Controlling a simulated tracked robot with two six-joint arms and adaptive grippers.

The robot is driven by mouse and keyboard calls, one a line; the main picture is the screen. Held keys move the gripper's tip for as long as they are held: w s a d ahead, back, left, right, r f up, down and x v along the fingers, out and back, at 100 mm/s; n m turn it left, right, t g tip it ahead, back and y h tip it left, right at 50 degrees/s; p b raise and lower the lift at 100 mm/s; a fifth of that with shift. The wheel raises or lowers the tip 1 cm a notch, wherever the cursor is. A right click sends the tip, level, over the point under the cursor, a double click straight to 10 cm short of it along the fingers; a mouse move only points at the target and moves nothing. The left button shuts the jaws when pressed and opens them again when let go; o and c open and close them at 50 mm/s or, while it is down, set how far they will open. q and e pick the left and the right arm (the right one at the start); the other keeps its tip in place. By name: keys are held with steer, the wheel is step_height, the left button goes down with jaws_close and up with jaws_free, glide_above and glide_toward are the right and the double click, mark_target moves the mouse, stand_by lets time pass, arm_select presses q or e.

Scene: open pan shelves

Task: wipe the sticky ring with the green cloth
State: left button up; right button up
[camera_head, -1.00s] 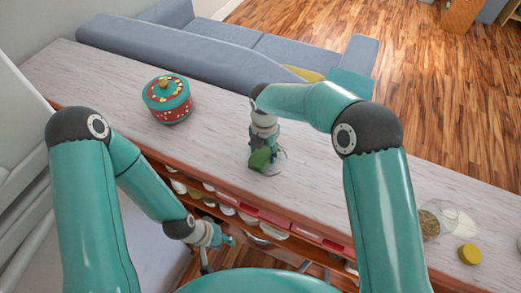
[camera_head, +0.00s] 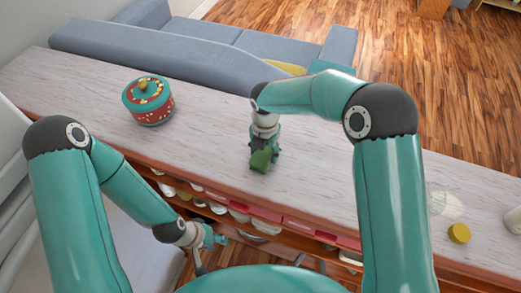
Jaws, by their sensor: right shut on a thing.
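The green cloth (camera_head: 262,158) is bunched in my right gripper (camera_head: 263,146), which points down at the front part of the pale wooden counter top (camera_head: 210,140). The cloth appears to touch the counter, though the gripper hides part of the contact. I see no clear ring mark around the cloth; anything directly under it is hidden. A pale, mottled round patch (camera_head: 444,205) lies on the counter at the right; I cannot tell what it is. My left gripper (camera_head: 216,238) hangs low in front of the shelves, away from the cloth; its jaw opening is too small to read.
A red and teal round tin (camera_head: 148,101) stands at the counter's left. Open shelves (camera_head: 270,215) run below. A blue sofa (camera_head: 230,45) stands behind.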

steer(key=shift+s+d, duration=0.35)
steer(key=shift+d, duration=0.4)
steer(key=shift+s+d, duration=0.3)
steer(key=shift+d, duration=0.4)
step_height(320, 180, up, 7)
steer(key=p, duration=0.5)
